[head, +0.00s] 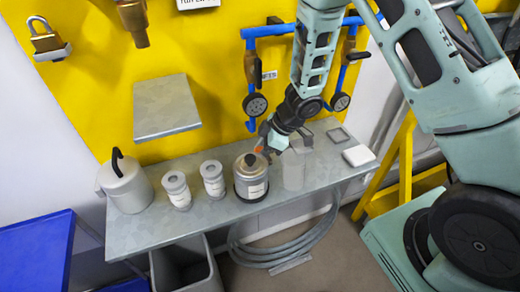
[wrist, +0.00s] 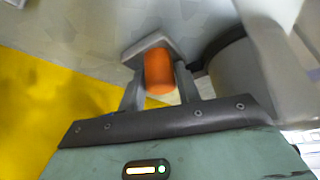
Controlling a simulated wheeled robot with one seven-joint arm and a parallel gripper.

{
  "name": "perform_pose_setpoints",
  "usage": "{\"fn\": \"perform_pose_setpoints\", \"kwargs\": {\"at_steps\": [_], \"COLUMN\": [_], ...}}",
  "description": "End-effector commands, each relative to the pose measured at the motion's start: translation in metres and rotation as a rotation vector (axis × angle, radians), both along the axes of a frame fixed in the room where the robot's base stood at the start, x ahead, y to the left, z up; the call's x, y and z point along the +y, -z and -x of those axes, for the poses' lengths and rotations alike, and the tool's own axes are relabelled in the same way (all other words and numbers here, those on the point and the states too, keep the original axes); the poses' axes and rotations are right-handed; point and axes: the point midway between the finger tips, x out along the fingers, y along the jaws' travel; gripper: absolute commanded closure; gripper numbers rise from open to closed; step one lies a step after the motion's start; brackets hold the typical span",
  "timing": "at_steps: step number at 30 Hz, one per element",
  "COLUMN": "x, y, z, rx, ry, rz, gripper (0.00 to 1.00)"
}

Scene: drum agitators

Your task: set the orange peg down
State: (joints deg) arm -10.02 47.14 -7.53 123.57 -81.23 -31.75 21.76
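The orange peg (wrist: 159,72) sits between the two fingers of my gripper (wrist: 160,85) in the wrist view, which looks shut on it. In the head view a small bit of orange (head: 260,147) shows at the tip of my gripper (head: 268,143), above the back part of the grey bench (head: 225,222). The gripper is close to a metal canister with a dark knob (head: 251,180), at its back right. The lower end of the peg is hard to see, so I cannot tell whether it touches the bench.
Two small labelled jars (head: 177,190) and a lidded pot with a black handle (head: 125,186) stand on the left of the bench. A translucent grey container (head: 294,169) stands right of the canister. A white block (head: 358,156) and square frame (head: 340,135) lie farther right. Blue pipes (head: 250,75) run behind.

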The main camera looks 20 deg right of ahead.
Motion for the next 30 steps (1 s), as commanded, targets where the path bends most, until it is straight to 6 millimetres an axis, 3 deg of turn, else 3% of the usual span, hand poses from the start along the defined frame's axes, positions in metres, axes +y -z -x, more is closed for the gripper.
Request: {"fn": "perform_pose_setpoints", "kwargs": {"at_steps": [8, 21, 30], "x": [-0.005, -0.044, -0.054], "y": [-0.018, -0.093, -0.108], "z": [-0.001, 0.016, 0.020], "rx": [-0.010, -0.010, -0.007], "ry": [-0.002, 0.000, 0.000], "rz": [-0.007, -0.007, -0.006], "gripper": [0.49, 0.49, 0.49]}}
